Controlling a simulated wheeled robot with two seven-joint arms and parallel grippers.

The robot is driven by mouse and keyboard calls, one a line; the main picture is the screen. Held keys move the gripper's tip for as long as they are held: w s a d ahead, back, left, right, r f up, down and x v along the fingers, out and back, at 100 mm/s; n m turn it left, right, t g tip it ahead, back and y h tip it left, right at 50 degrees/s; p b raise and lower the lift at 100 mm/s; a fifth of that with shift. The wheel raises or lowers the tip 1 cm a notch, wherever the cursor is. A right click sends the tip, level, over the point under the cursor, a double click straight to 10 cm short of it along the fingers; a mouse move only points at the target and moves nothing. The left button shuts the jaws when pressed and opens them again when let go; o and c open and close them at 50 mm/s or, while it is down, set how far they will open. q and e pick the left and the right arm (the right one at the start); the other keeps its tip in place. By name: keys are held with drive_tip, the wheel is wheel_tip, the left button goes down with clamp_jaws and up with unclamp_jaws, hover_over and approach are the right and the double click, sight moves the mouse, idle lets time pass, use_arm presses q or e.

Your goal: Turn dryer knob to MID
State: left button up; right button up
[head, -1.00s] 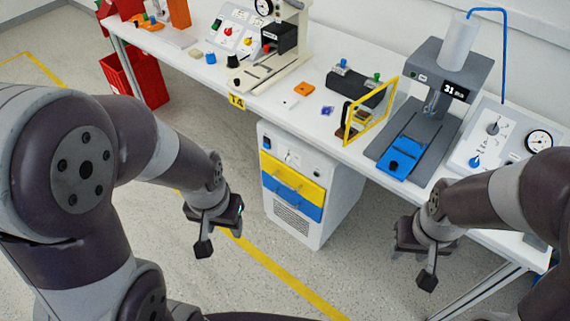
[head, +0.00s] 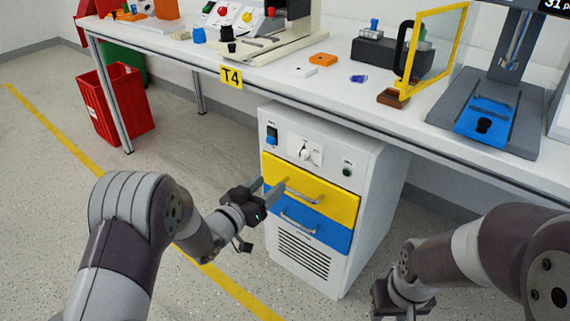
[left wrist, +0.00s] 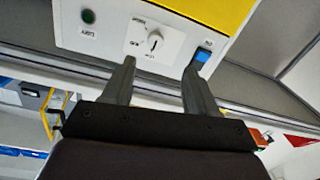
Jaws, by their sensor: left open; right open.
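The dryer (head: 375,215) is a white cabinet under the bench with a yellow and a blue drawer. Its small pale knob (head: 304,153) sits on a white plate on the upper front panel. In the left wrist view, where the panel appears upside down, the knob (left wrist: 155,42) shows a dark mark; its labels are too small to read surely. My left gripper (head: 262,210) is open and empty before the drawers, below and left of the knob. Its fingers also show in the left wrist view (left wrist: 160,66), apart from the knob. My right gripper (head: 402,308) is open and low, partly cut off at the bottom edge.
A blue rocker switch (head: 271,135) and a green button (head: 346,172) flank the knob. Handles (head: 302,195) stick out from the drawers. The white bench top (head: 330,90) overhangs above. A red bin (head: 118,105) stands at left. The floor before the dryer is open.

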sight(300, 156)
use_arm(q)
drive_tip(key=b+x, duration=0.1)
drive_tip(key=x, duration=0.3)
drive_tip(key=b+x, duration=0.2)
drive_tip(key=x, duration=0.2)
drive_tip(key=r+b+x, duration=0.1)
drive_tip(key=b+x, duration=0.1)
drive_tip(key=x, duration=0.2)
drive_tip(key=shift+d, duration=0.25)
drive_tip(key=shift+w+d+r, duration=0.1)
drive_tip(key=shift+w+d, duration=0.05)
drive_tip(key=shift+w, duration=0.05)
drive_tip(key=c, duration=1.1)
